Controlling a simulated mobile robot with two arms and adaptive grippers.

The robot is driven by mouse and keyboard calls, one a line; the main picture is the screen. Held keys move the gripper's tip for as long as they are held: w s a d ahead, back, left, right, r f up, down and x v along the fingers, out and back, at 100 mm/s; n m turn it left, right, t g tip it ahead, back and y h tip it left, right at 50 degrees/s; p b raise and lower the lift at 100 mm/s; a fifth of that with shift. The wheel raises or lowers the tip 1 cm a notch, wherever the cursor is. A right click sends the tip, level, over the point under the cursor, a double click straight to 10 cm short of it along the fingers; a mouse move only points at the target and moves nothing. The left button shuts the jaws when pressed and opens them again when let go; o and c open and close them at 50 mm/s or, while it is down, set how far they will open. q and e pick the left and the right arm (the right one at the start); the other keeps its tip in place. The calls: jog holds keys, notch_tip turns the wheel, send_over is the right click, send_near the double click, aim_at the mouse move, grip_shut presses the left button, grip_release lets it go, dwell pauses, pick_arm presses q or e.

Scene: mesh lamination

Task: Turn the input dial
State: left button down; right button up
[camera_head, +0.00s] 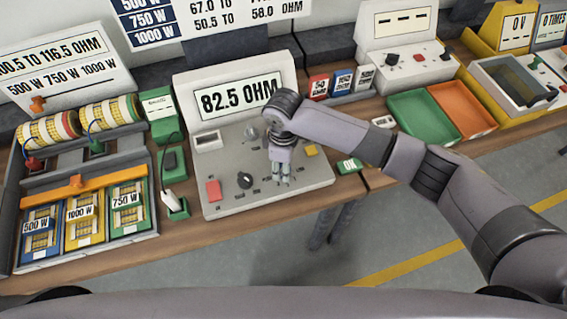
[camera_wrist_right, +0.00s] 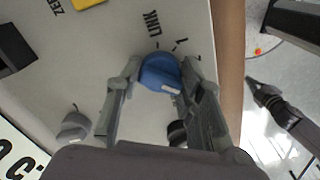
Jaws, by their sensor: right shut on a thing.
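In the right wrist view a round blue dial (camera_wrist_right: 160,72) with a white mark sits on the pale panel, beside printed black text reading "LINK" and short tick lines. My right gripper (camera_wrist_right: 161,80) has one finger on each side of the dial and is shut on it. In the head view the right gripper (camera_head: 282,178) points down at the right part of the grey console (camera_head: 265,198) and hides the dial. The console's display (camera_head: 240,98) reads 82.5 OHM. My left gripper is not in view.
The console also carries a black knob (camera_head: 245,180), a red button (camera_head: 213,190) and a yellow button (camera_head: 311,150) close to the right gripper. A coil rack (camera_head: 80,185) stands left. Green (camera_head: 425,118) and orange (camera_head: 462,108) trays lie right.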

jog(key=o, duration=1.1)
jog(key=shift+o, duration=0.2)
jog(key=shift+r, duration=0.1)
notch_tip(320, 180, up, 12)
